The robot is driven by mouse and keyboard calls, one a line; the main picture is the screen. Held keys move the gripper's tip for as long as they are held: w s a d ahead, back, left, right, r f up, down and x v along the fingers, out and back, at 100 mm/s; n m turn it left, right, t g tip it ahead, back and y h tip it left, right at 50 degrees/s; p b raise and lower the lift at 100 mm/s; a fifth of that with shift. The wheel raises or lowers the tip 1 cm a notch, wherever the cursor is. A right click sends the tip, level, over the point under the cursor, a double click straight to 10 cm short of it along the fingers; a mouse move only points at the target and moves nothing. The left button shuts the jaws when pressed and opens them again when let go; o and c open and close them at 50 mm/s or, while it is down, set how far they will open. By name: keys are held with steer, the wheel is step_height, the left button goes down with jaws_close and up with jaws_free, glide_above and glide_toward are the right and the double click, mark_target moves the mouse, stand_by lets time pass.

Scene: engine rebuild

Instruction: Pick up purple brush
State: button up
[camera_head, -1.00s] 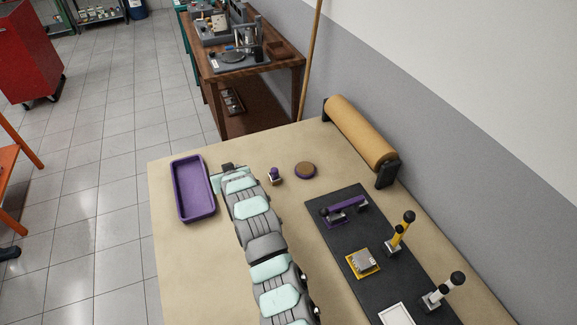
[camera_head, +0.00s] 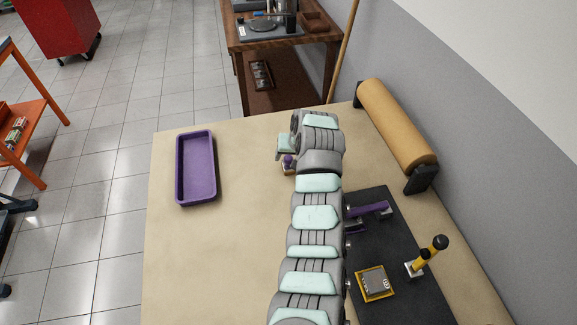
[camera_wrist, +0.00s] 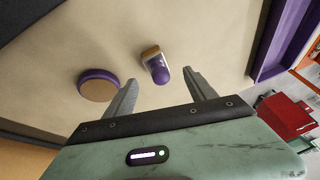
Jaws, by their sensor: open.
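In the wrist view the brush (camera_wrist: 158,68) shows between and just beyond the fingertips of my gripper (camera_wrist: 161,77). My gripper is open, with nothing held; I cannot tell its exact height above the brush. In the head view the brush (camera_head: 288,162) is partly hidden by my wrist, and the fingers are hidden.
A round purple-edged tan disc (camera_wrist: 98,86) lies beside the brush. A purple tray (camera_head: 196,168) stands at the left of the table. A dark mat (camera_head: 395,245) with a purple-handled piece (camera_head: 372,209) is at right, below a tan roll (camera_head: 397,123). The table between tray and arm is clear.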

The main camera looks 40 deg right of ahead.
mark_target(290, 158)
steer(key=shift+d+b+x, duration=0.1)
steer(key=shift+b+x, duration=0.25)
steer(key=shift+x, duration=1)
steer(key=shift+d+b+x, duration=0.15)
steer(key=shift+b+x, duration=0.15)
steer(key=shift+x, duration=1)
jaws_close()
